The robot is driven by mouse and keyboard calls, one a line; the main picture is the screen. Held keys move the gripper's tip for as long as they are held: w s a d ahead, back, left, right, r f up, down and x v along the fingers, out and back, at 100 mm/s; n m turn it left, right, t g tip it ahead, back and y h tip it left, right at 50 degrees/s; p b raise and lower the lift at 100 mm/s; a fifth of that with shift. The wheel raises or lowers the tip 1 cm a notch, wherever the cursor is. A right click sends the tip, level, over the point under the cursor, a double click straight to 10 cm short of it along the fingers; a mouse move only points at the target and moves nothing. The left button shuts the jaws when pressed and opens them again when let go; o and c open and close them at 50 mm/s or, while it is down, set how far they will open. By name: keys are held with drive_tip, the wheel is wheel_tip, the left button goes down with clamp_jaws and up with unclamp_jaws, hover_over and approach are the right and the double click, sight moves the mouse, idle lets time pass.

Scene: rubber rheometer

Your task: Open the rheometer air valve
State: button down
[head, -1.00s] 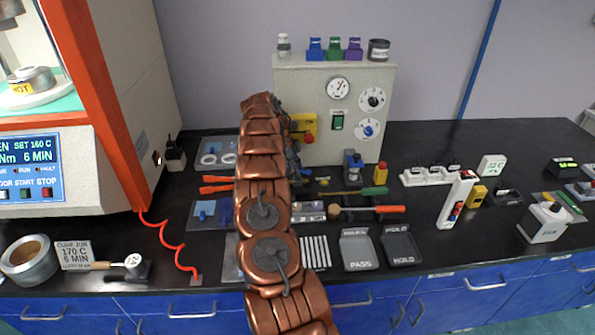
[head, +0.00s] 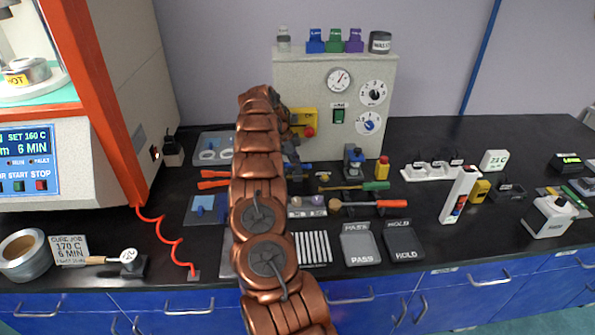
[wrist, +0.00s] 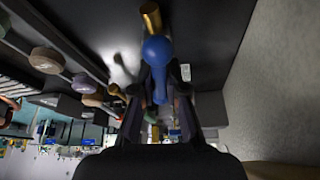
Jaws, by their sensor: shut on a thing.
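The air valve has a blue rounded handle (wrist: 157,58) and a brass fitting (wrist: 151,17), both in the middle of the wrist view. My gripper (wrist: 160,88) has its two dark fingers on either side of the blue handle and is shut on it. In the head view, my copper-coloured arm reaches toward the pale control cabinet (head: 375,145). It covers most of my gripper and the valve there, so the handle's angle cannot be told from that side.
A yellow box with a red button (head: 303,122) is on the cabinet's left, close to my arm. The rheometer (head: 62,165) stands at left with a coiled red hose (head: 165,240). Screwdrivers, small bottles, a PASS tray (head: 359,244) and a HOLD tray (head: 402,241) lie right of my arm.

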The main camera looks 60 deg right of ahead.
drive_tip(key=shift+f+n+b, duration=0.25)
drive_tip(key=shift+n+b, duration=0.15)
drive_tip(key=shift+b, duration=0.5)
drive_tip(key=n+b, duration=0.1)
drive_tip(key=b, duration=0.1)
drive_tip(key=shift+r+t+h+b, duration=0.1)
drive_tip(key=shift+t+h+b, duration=0.2)
drive_tip(key=shift+h, duration=0.1)
drive_tip(key=shift+r+n+b, duration=0.15)
drive_tip(key=shift+n+b, duration=0.15)
drive_tip(key=c, duration=1.2)
unclamp_jaws()
drive_tip(key=shift+v, duration=3.05)
drive_tip(key=shift+w+a+r, duration=0.15)
drive_tip(key=shift+w+r, duration=0.05)
drive_tip(key=shift+r, duration=0.4)
